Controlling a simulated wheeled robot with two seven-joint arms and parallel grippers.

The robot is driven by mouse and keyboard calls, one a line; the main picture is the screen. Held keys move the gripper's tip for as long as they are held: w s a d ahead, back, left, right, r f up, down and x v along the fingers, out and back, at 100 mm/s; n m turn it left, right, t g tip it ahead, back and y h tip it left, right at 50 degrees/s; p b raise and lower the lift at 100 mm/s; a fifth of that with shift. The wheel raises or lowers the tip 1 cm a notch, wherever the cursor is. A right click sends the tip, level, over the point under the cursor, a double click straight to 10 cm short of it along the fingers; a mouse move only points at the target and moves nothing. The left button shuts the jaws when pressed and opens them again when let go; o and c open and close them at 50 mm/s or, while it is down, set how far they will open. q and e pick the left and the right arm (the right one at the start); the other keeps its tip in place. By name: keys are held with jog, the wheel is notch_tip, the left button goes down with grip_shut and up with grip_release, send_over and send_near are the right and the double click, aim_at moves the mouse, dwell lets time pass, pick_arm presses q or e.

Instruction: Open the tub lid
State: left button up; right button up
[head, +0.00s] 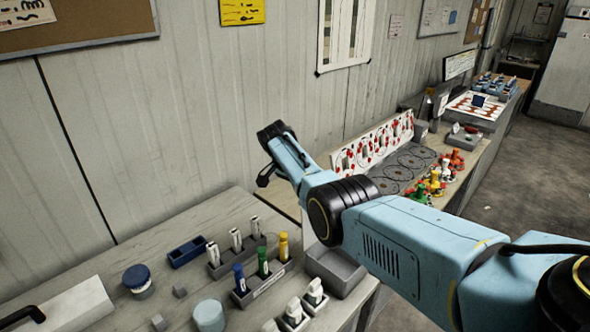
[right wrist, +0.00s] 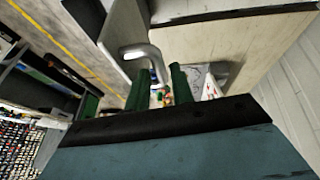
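A small round tub with a dark blue lid (head: 137,276) stands on the bench at the lower left of the head view, its lid on. A pale blue round tub (head: 209,315) stands to its right, nearer the front. My right arm reaches in from the right, above the bench and well away from both tubs. In the right wrist view the two green fingers of my right gripper (right wrist: 160,82) are apart with nothing held between them. A grey bent handle (right wrist: 145,52) shows just beyond the fingertips. My left gripper is not in view.
A white box (head: 72,308) with a black handle (head: 22,317) lies at the lower left. Racks of coloured markers (head: 262,268), a blue tray (head: 187,251) and a grey bin (head: 336,270) crowd the bench. The wall is close behind.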

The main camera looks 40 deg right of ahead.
jog(key=v, duration=0.8)
jog(key=shift+b, duration=0.4)
